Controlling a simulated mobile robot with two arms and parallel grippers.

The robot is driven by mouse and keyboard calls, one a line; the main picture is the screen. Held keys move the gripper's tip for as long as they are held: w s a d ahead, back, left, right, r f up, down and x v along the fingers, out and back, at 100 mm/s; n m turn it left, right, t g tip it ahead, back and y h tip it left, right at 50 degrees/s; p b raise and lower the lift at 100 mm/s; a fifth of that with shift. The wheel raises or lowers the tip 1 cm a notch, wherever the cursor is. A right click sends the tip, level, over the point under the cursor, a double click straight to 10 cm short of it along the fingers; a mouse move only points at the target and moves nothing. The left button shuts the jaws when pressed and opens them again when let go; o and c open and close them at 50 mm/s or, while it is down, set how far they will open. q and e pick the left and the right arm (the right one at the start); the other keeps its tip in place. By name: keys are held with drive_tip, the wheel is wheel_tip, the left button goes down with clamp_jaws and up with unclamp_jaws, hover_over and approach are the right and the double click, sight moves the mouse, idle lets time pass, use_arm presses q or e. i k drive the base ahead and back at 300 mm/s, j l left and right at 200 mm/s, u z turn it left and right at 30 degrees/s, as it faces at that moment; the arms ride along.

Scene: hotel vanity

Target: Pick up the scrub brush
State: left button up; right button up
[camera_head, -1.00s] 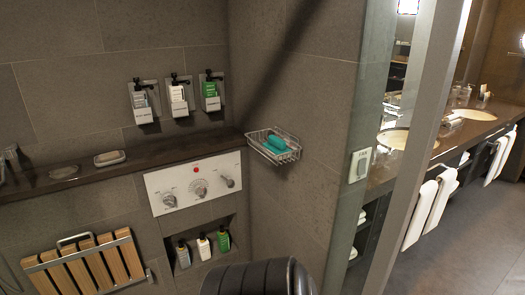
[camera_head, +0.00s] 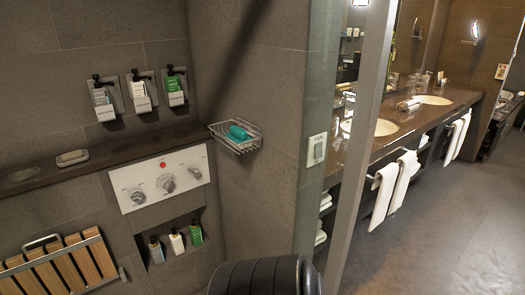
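A teal object (camera_head: 240,131) lies in a wire basket (camera_head: 240,147) fixed to the shower wall near its corner. It may be the scrub brush, but it is too small to tell its bristles or handle. No other brush can be made out. Neither of my grippers shows. A black ribbed rounded part, probably of my own arm, stands at the bottom middle, below and apart from the basket.
A dark ledge (camera_head: 110,158) carries a soap dish (camera_head: 74,158). Below are a control panel (camera_head: 160,180), a niche with bottles (camera_head: 177,241) and a slatted wooden seat (camera_head: 60,265). A glass panel edge (camera_head: 318,110) divides the shower from the vanity counter (camera_head: 400,135) and open floor (camera_head: 430,235).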

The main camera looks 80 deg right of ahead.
sight(237, 136)
drive_tip(key=z, duration=2.55)
